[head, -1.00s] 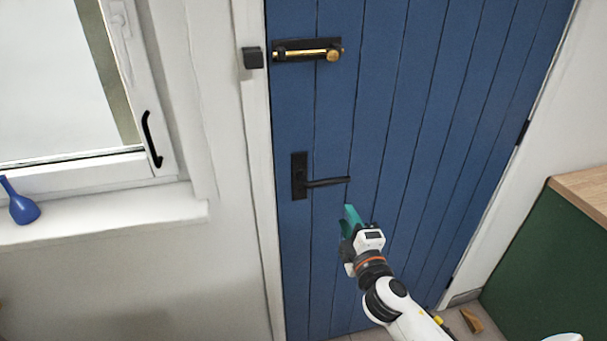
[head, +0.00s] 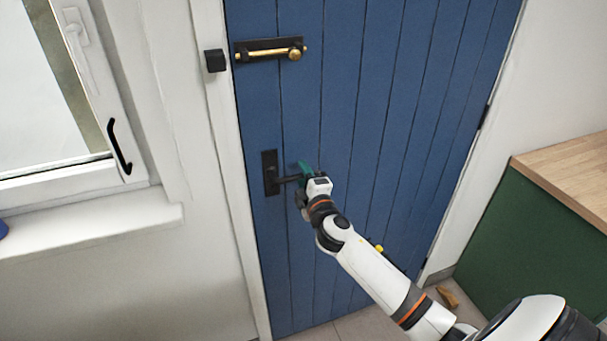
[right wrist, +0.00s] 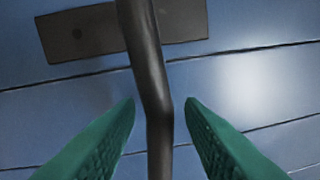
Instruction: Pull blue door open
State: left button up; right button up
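The blue plank door (head: 350,110) stands shut in its white frame in the head view. Its black lever handle (head: 287,179) sits on a dark plate (head: 270,173) near the door's left edge. My right gripper (head: 304,168) is at the free end of the handle. In the right wrist view the black handle (right wrist: 153,85) runs between the two green fingers of the open right gripper (right wrist: 160,105), with a gap on both sides. A brass bolt (head: 275,52) on a black plate is higher on the door. My left gripper is not in view.
A black catch (head: 215,60) is on the frame beside the bolt, with a gap between them. A window with a black handle (head: 119,147) is at left. A green cabinet (head: 530,245) with a wooden top stands at right. A wooden wedge (head: 447,297) lies on the floor.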

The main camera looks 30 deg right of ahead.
grip_shut()
jog(key=shift+f, duration=0.1)
jog(key=shift+a+f+m+b, duration=0.15)
jog(key=shift+f+m+b, duration=1)
jog(key=shift+m+b, duration=0.5)
jog(key=shift+w+a+f+m+h+b, duration=0.15)
jog(key=shift+f+m+b, duration=0.15)
jog(key=shift+m, duration=0.5)
jog(key=shift+s+a+f+m+h+b, duration=0.1)
jog(key=shift+a+f+m+b, duration=0.2)
jog(key=shift+m, duration=0.45)
jog(key=shift+w+a+f+m+h+b, duration=0.15)
jog(key=shift+f+m, duration=0.2)
jog(key=shift+m, duration=0.45)
jog(key=shift+s+d, duration=0.1)
